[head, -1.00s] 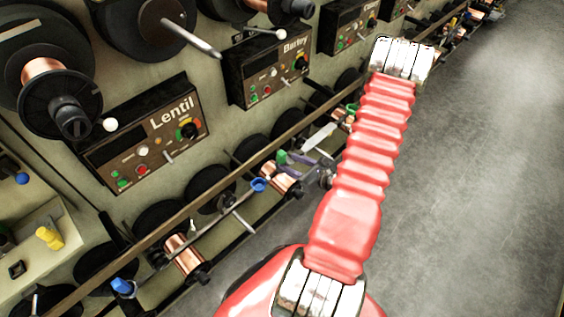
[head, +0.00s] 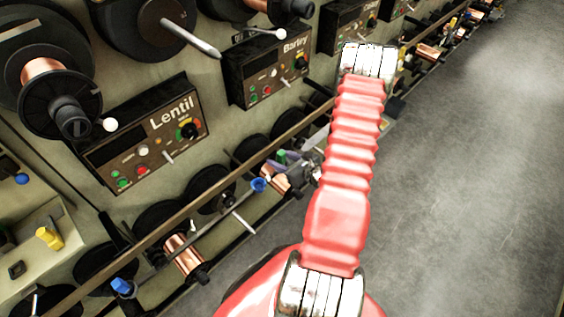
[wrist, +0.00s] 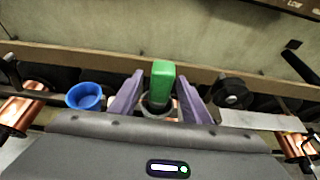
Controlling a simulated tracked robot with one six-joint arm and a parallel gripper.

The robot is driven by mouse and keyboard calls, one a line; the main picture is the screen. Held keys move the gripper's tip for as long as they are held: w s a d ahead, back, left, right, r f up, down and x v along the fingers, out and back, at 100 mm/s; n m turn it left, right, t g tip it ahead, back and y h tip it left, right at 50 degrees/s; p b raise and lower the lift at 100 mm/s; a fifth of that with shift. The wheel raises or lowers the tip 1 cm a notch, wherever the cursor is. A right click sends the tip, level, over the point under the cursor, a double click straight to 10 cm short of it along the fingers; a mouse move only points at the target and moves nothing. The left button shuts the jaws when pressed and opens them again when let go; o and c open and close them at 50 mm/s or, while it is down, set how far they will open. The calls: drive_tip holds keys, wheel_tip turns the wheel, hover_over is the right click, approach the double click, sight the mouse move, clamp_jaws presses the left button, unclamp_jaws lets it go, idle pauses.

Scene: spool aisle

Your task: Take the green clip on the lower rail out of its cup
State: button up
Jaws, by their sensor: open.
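The green clip (wrist: 161,80) stands upright in the middle of the wrist view, its lower end in a round cup (wrist: 158,106) on the lower rail. My gripper (wrist: 157,88) is open, with one purple finger on each side of the clip. A gap shows between the clip and each finger, and I cannot tell how deep the fingers reach.
A blue cup (wrist: 84,95) sits on the rail left of the gripper. Copper spools (wrist: 22,112) and a black disc (wrist: 232,93) flank the clip. A wooden beam (wrist: 60,53) runs behind. Open floor (head: 450,180) lies right of the rack.

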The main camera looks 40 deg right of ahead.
drive_tip(key=x, duration=0.3)
drive_tip(key=shift+w, duration=0.1)
idle(0.4)
clamp_jaws()
idle(0.4)
